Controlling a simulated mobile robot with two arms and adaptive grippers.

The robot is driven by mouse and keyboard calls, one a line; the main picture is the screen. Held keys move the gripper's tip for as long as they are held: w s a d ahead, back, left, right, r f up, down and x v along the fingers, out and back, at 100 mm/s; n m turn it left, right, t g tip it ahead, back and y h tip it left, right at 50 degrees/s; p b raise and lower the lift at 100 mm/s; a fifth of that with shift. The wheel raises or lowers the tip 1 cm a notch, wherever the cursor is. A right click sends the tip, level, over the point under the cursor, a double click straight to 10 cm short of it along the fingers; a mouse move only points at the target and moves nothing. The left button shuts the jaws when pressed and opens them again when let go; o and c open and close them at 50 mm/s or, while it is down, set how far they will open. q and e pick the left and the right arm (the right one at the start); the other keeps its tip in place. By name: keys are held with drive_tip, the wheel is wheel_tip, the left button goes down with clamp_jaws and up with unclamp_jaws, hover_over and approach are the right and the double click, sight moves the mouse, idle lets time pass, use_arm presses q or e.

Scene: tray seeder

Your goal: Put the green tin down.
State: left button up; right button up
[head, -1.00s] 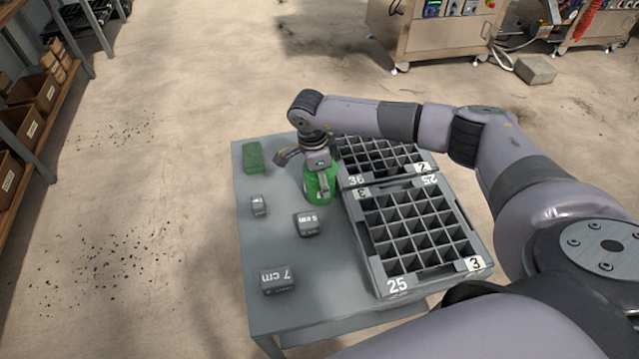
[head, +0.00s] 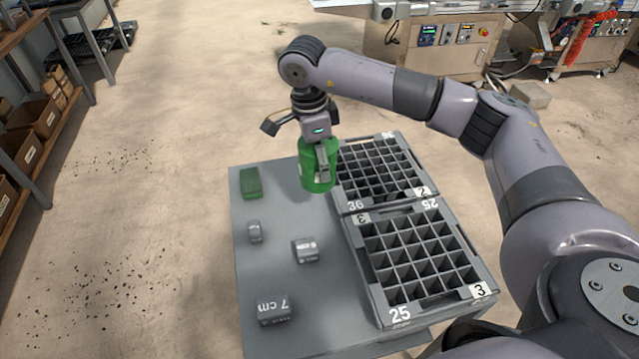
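The green tin (head: 314,178) is upright above the far part of the grey table (head: 284,211), left of the far seed tray. My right gripper (head: 320,160) comes down on it from above and is shut on it. One finger lies across the near side of the tin, and part of the gripper sticks out to the left. The tin's base appears to be off the table top. My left gripper is not in view.
Two divided seed trays fill the table's right side: the far one (head: 345,204) and the near one (head: 381,322). A green block (head: 251,183) and small grey blocks (head: 255,231), (head: 306,250), (head: 275,309) stand on the left part. Bare table lies between them.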

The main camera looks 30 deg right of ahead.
sight(313, 165)
wheel_tip(313, 165, up, 5)
drive_tip(key=shift+r, duration=0.1)
drive_tip(key=shift+c, duration=0.2)
drive_tip(key=shift+s+a+n, duration=0.35)
drive_tip(key=shift+n, duration=0.55)
drive_tip(key=s+a+n, duration=0.1)
drive_tip(key=n, duration=0.1)
drive_tip(key=s+a+n, duration=0.1)
drive_tip(key=s+n, duration=0.1)
drive_tip(key=n, duration=0.1)
drive_tip(key=s+a+n+t, duration=0.1)
drive_tip(key=n, duration=0.2)
drive_tip(key=shift+s+a+f, duration=0.15)
drive_tip(key=shift+f, duration=0.25)
drive_tip(key=s+a+n+y, duration=0.1)
drive_tip(key=s+a+n, duration=0.2)
drive_tip(key=s+n, duration=0.4)
drive_tip(key=n, duration=0.4)
drive_tip(key=shift+a+f+t, duration=0.25)
drive_tip(key=shift+f+t, duration=0.1)
drive_tip(key=shift+t, duration=0.05)
